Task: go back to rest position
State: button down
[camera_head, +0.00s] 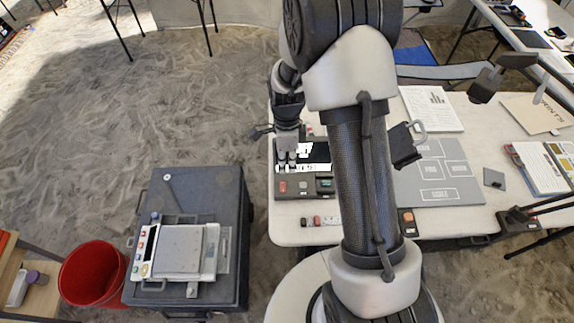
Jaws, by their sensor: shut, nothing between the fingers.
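My gripper (287,160) points down over a dark device with a screen and coloured buttons (292,189) on the white table. It is shut with nothing between its fingers. The fingertips are close above the device; I cannot tell whether they touch it. My arm crosses the middle of the view and hides part of the table behind it.
The white table (462,226) holds a grey marked board (440,178), papers (432,108) and a lamp. At left, a dark case (226,190) carries a scale (180,250). A red bucket (93,274) stands beside it. Sandy floor lies open at upper left.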

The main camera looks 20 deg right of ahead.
dwell(0.4)
jog(key=s+a+r+n+t, duration=0.1)
jog(key=s+r+n+t, duration=0.15)
jog(key=r+n, duration=0.45)
jog(key=s+a+r+n+t, duration=0.1)
jog(key=s+r+n, duration=0.15)
jog(key=r, duration=0.95)
jog(key=s+r+n+t, duration=0.1)
jog(key=s+r+n, duration=0.3)
jog(key=s+n, duration=0.2)
jog(key=s+r+n+t, duration=0.2)
jog(key=s+r+n, duration=0.2)
jog(key=s, duration=0.5)
jog(key=shift+s+a+n+h, duration=0.3)
jog(key=shift+a+n, duration=0.1)
jog(key=shift+n, duration=0.65)
